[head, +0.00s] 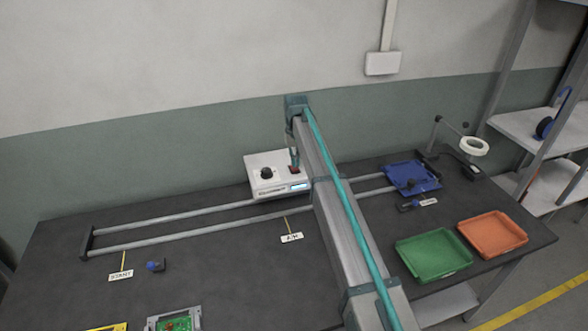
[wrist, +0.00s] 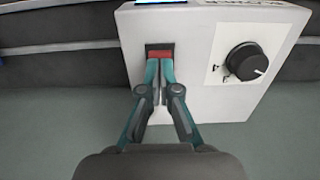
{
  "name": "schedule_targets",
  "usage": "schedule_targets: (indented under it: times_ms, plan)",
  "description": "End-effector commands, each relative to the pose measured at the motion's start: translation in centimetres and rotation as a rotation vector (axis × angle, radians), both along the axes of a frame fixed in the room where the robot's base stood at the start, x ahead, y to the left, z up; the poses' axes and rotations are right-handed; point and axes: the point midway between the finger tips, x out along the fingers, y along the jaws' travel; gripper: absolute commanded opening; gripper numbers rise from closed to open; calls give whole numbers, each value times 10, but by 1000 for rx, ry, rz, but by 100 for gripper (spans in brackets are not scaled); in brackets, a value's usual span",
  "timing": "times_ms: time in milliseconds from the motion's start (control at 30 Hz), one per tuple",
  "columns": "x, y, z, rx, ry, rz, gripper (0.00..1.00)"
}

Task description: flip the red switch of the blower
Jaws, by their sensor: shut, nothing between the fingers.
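The blower (head: 276,177) is a white box with a black knob, a small blue display and a red switch, standing at the back of the dark table by the rails. In the wrist view the blower (wrist: 200,75) fills the upper middle. Its red switch (wrist: 160,53) sits in a dark frame near the display edge. My gripper (wrist: 160,65) is shut and empty, with its fingertips at the lower edge of the switch, partly covering it. I cannot tell if they touch. In the head view my gripper (head: 294,165) points down over the switch (head: 294,170).
Two rails (head: 180,228) run along the table. A green tray (head: 433,256), an orange tray (head: 492,235) and a blue tray (head: 412,176) stand at the right. A ring lamp (head: 474,146) is behind them. A small blue part (head: 156,266) lies front left. My arm crosses the table's middle.

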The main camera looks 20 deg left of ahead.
Motion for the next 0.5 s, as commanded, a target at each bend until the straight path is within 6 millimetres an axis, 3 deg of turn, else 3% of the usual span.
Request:
schedule_targets:
  times_ms: [500]
  plan:
    - [0, 0, -7, 0, 0, 0, 0]
